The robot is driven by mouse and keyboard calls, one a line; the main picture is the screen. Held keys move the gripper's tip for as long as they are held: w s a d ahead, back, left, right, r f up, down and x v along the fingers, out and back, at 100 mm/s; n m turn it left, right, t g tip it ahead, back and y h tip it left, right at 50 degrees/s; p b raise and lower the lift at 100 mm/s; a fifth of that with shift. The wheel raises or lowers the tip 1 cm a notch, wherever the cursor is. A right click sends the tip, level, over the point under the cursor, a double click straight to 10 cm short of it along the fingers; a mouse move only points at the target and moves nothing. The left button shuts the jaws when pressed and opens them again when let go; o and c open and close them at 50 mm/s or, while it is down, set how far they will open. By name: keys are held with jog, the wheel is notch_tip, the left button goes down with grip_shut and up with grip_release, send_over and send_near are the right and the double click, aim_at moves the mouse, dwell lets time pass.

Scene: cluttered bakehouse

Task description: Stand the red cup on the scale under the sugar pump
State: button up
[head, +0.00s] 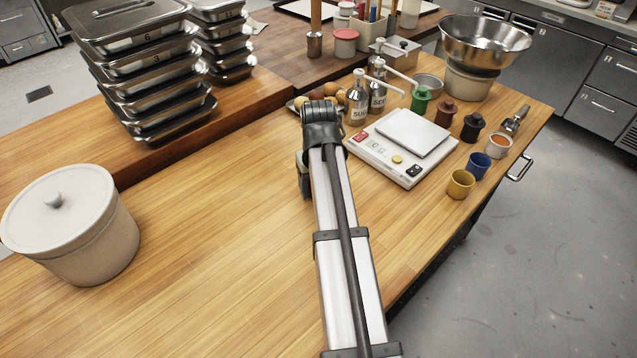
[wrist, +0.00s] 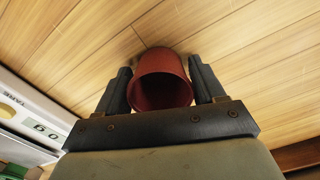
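The red cup (wrist: 160,82) lies between the two fingers of my gripper (wrist: 160,64) in the wrist view, its mouth towards the camera. The fingers are close to both sides of it; whether they press on it I cannot tell. Wooden tabletop shows behind the cup. In the head view my arm hides the cup and fingers. The scale (head: 393,166), with a pale square plate (head: 412,132), stands to the right of my arm; its front edge shows at the left of the wrist view (wrist: 25,98). The sugar pump (head: 357,108) stands behind the scale, beside a similar pump bottle (head: 377,98).
Right of the scale are a yellow cup (head: 460,184), a blue cup (head: 478,167), a pale cup (head: 498,146) and several small dark or green items. A lidded crock (head: 75,235) and stacked steel pans (head: 140,65) stand left. The table's middle left is clear.

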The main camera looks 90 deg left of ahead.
jog(key=o, duration=0.3)
jog(key=shift+o, duration=0.3)
notch_tip(320, 180, up, 12)
jog(key=shift+r, duration=0.15)
dwell(0.3)
